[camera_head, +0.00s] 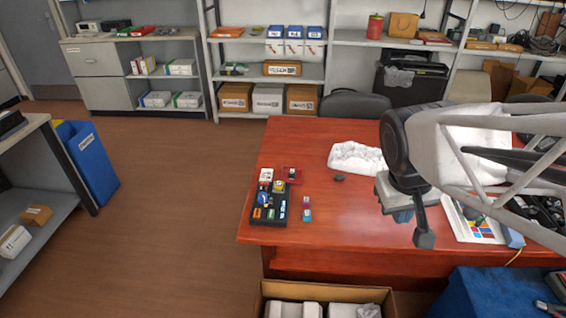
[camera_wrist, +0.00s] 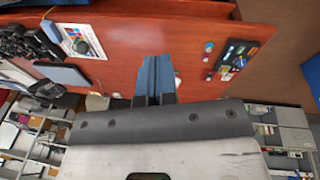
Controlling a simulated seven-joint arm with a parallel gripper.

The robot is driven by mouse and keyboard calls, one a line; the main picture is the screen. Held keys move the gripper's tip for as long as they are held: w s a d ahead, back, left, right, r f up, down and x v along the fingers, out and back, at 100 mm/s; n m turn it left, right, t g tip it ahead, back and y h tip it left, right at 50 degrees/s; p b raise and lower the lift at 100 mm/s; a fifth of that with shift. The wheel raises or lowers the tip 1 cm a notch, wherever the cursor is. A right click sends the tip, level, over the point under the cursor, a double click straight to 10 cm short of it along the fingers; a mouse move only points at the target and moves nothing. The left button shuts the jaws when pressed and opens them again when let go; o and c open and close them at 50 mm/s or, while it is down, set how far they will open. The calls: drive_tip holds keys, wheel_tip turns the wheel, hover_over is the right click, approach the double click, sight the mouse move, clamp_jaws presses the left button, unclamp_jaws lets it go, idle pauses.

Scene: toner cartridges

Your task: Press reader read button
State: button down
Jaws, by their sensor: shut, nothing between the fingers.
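My gripper (camera_wrist: 153,78) is shut and empty, its blue-grey fingers together in the wrist view. In the head view my gripper (camera_head: 404,214) hangs above the right part of the red desk, well to the right of the small parts. A black tray-like unit (camera_head: 256,222) with coloured pieces lies near the desk's left edge; it also shows in the wrist view (camera_wrist: 228,70). A small red item with a dark centre (camera_head: 291,174) and a white card-like item (camera_head: 266,174) lie behind it. I cannot tell which of these is the reader, and no read button can be made out.
Two small cartridges (camera_head: 307,208) lie right of the black unit. A white lumpy tray (camera_head: 356,157) and a dark object (camera_head: 339,178) are further back. A printed colour sheet (camera_head: 472,222) lies under my arm at right. The desk (camera_head: 340,235) is clear in its front middle.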

drive_tip(key=w+a+f+n+h, duration=0.2)
drive_tip(key=w+a+f+n, duration=0.15)
drive_tip(key=w, duration=0.55)
drive_tip(key=n+t+h, duration=0.4)
drive_tip(key=n, duration=0.7)
hover_over(271, 215)
wheel_tip(271, 215, down, 19)
drive_tip(key=shift+r, duration=0.15)
drive_tip(key=shift+f, duration=4.4)
